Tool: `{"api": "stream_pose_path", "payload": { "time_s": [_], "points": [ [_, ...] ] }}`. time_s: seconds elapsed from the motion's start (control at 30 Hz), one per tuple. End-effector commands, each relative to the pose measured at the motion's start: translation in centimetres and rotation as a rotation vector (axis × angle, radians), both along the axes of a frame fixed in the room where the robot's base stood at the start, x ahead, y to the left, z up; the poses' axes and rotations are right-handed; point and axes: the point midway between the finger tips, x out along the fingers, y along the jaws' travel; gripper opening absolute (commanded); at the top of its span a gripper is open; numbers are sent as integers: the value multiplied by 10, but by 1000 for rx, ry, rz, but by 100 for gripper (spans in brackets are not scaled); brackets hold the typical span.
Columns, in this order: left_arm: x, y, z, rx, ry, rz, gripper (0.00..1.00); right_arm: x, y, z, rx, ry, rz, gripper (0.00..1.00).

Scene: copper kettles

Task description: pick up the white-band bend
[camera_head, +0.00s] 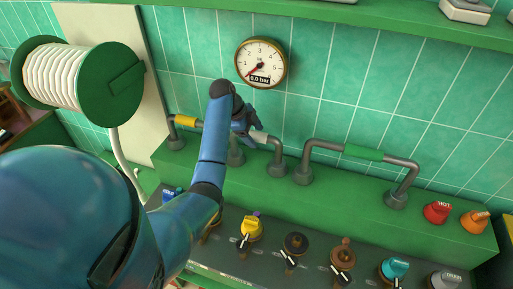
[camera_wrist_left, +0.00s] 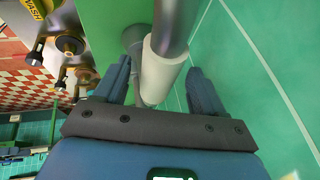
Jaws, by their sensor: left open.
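The white-band bend (camera_head: 277,152) is a grey pipe with a white sleeve, standing on the green ledge below the gauge. My left gripper (camera_head: 252,131) is at its white band, and partly hides the bend in the head view. In the left wrist view the white band (camera_wrist_left: 162,76) lies between the two spread fingers of my left gripper (camera_wrist_left: 158,72). The fingers are open, one on each side, with a visible gap to the band on the right. Whether the left finger touches cannot be told. My right gripper is not in view.
A yellow-band bend (camera_head: 186,122) stands to the left and a green-band bend (camera_head: 362,153) to the right. A pressure gauge (camera_head: 261,63) hangs on the tiled wall above. Several knobs, one yellow (camera_head: 250,227), line the panel below. A hose reel (camera_head: 85,80) is at upper left.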

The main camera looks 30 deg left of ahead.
Motion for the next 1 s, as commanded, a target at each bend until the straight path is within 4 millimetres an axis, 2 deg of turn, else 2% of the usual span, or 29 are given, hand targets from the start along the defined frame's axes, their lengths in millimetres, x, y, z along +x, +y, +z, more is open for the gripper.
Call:
{"api": "stream_pose_path", "payload": {
  "time_s": [0.03,0.1,0.3,0.6,0.93,1.0],
  "points": [
    [1,-3,-2,-3,6,-1,70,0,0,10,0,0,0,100],
    [4,-5,-11,-2,6,-1,70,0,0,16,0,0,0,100],
    [10,-10,-31,-1,2,1,70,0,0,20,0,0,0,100],
    [12,-10,-34,0,1,1,68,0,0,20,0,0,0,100],
    [11,-10,-33,0,0,1,18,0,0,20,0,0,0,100],
    [12,-10,-31,0,-3,1,18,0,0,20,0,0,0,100]
  ]
}}
